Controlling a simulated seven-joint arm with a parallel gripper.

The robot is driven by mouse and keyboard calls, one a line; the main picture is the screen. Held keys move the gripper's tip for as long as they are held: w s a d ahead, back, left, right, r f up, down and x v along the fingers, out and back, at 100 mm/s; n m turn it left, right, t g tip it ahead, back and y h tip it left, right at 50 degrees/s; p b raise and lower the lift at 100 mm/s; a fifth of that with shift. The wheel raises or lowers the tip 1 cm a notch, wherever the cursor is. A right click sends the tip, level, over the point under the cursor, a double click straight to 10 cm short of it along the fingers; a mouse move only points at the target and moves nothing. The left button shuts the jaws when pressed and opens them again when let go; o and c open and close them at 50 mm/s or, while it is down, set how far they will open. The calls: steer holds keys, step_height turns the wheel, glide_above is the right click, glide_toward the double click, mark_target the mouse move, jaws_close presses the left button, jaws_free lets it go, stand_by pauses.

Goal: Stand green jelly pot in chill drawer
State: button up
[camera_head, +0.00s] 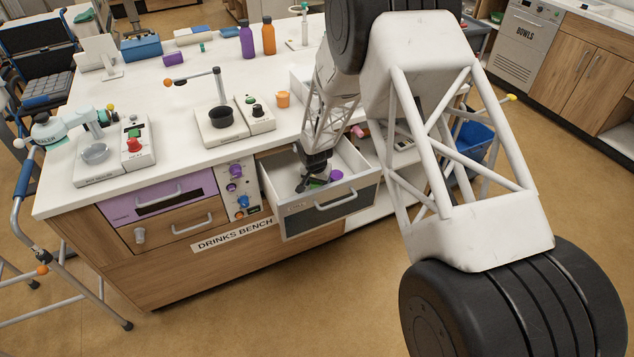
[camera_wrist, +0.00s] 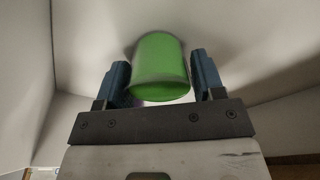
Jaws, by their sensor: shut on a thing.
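The green jelly pot (camera_wrist: 162,68) is between the two fingers of my gripper (camera_wrist: 163,82) in the wrist view, and the gripper is shut on it. In the head view my gripper (camera_head: 312,182) reaches down inside the open chill drawer (camera_head: 295,216), with only a bit of green showing beside it. The drawer has white inner walls and a grey front with a handle. The pot is inside the drawer walls. I cannot tell whether its base touches the drawer floor. A purple pot (camera_head: 336,175) stands in the drawer just right of my gripper.
A purple drawer (camera_head: 160,197) and a knob panel (camera_head: 239,187) are left of the open drawer. On the white bench (camera_head: 150,84) above are an orange pot (camera_head: 283,99), a machine with a black cup (camera_head: 221,116), and purple (camera_head: 247,42) and orange (camera_head: 268,38) bottles.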

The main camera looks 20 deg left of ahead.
steer(key=shift+f, duration=0.1)
steer(key=o, duration=1.1)
steer(key=shift+o, duration=0.4)
steer(key=shift+r, duration=4)
steer(key=shift+d+r, duration=0.1)
